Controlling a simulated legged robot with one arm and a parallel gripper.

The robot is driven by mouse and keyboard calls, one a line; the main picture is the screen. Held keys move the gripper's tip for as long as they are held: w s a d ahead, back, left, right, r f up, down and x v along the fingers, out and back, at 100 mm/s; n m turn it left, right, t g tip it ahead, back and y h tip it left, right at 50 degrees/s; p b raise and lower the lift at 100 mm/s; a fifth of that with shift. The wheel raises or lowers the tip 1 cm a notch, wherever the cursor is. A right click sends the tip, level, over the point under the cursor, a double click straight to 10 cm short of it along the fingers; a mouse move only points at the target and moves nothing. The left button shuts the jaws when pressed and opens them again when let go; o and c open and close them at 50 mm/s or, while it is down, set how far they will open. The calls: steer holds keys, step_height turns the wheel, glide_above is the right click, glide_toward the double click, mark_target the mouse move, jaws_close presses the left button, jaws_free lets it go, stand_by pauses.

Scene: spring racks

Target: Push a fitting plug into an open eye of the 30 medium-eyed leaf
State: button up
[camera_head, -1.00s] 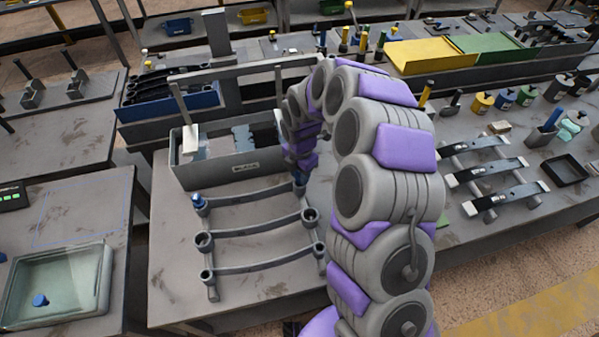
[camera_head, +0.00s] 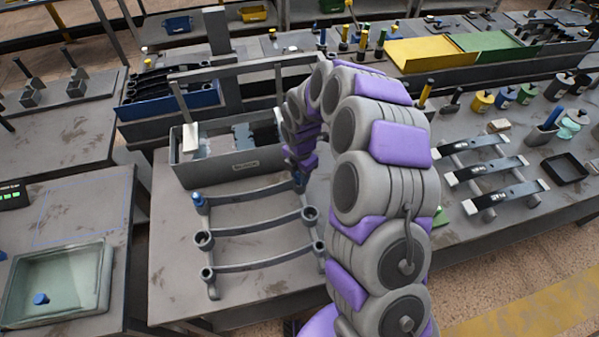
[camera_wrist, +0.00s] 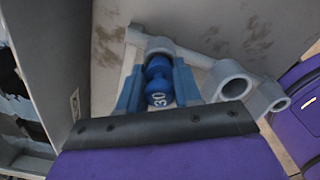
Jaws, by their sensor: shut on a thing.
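My gripper (camera_wrist: 157,88) is shut on a blue plug (camera_wrist: 159,92) marked 30 in the wrist view. The plug's far end is at a grey eye (camera_wrist: 160,44) of a leaf; I cannot tell how deep it sits. Two more open eyes (camera_wrist: 232,80) show to the right. In the head view three curved grey leaves (camera_head: 262,225) lie on a frame, and my gripper (camera_head: 300,178) is at the right end of the farthest one, largely hidden by my arm. A blue plug (camera_head: 198,200) stands at that leaf's left eye. No leaf markings are readable.
A grey bin (camera_head: 225,170) stands just behind the leaves. A glass tray (camera_head: 60,285) with a blue plug (camera_head: 41,299) is at the left. More leaves (camera_head: 495,185), a black tray (camera_head: 566,168) and several cups are on the right bench.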

steer(key=shift+f, duration=0.3)
steer(key=o, duration=1.5)
steer(key=shift+c, duration=0.2)
steer(key=shift+r, duration=0.1)
steer(key=shift+r+p, duration=1.65)
steer(key=shift+r, duration=1.8)
